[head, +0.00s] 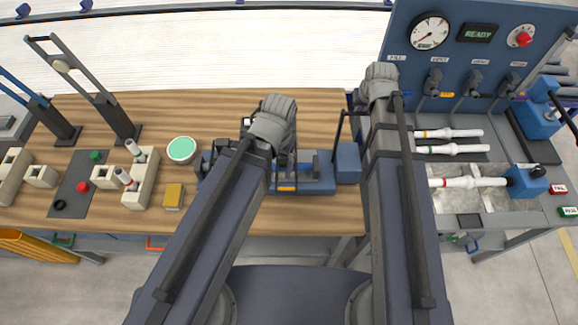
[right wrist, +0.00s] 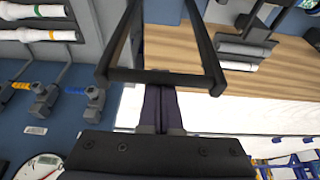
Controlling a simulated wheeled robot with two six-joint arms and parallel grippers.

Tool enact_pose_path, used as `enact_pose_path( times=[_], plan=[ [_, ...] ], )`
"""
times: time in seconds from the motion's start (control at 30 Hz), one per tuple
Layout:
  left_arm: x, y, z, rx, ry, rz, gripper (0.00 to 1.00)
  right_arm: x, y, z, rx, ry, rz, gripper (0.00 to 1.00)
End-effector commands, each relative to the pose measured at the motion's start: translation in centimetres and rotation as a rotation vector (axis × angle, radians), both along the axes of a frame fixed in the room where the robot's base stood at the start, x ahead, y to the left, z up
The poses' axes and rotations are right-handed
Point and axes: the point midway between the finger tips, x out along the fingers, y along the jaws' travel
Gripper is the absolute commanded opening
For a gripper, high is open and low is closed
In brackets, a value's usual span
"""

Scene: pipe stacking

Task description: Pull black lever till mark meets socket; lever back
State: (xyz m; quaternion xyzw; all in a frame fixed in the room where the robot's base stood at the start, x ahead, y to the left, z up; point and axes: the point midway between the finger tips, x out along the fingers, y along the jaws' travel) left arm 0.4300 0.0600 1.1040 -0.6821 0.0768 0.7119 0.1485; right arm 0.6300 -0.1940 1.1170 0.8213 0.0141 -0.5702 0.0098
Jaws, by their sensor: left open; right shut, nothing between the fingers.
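A black lever (head: 338,130) rises from the right part of a blue bench fixture (head: 318,187). In the right wrist view, the lever's U-shaped handle (right wrist: 160,76) crosses the upper middle. My right gripper (right wrist: 160,92) is shut and empty, its tips close to the handle's crossbar; I cannot tell whether they touch. White pipe pieces (right wrist: 240,50) sit in dark clamps of the fixture; the mark and socket cannot be made out.
A blue gauge panel (head: 458,65) stands behind on the right. White pipes (head: 450,133) lie on the grey right-hand station. White fittings (head: 140,185), a green-topped round container (head: 181,150) and a yellow block (head: 174,196) stand left. The wooden bench (head: 210,110) is clear behind the container.

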Motion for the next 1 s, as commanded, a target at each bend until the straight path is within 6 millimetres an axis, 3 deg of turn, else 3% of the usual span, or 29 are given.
enact_pose_path(
  times=[0.1,0.57,1.0],
  plan=[
    [0.0,0.0,0.1,0.000,0.000,0.000,1.00,-0.9,0.0,0.1,0.000,0.001,0.000,0.00],
    [0.0,0.0,0.1,0.000,0.000,0.000,1.00,-1.2,0.0,0.1,0.000,0.000,0.000,0.00],
    [0.0,0.0,-0.1,0.000,0.000,0.000,1.00,-4.5,-0.2,-0.1,0.000,0.000,0.000,0.00]
  ],
)
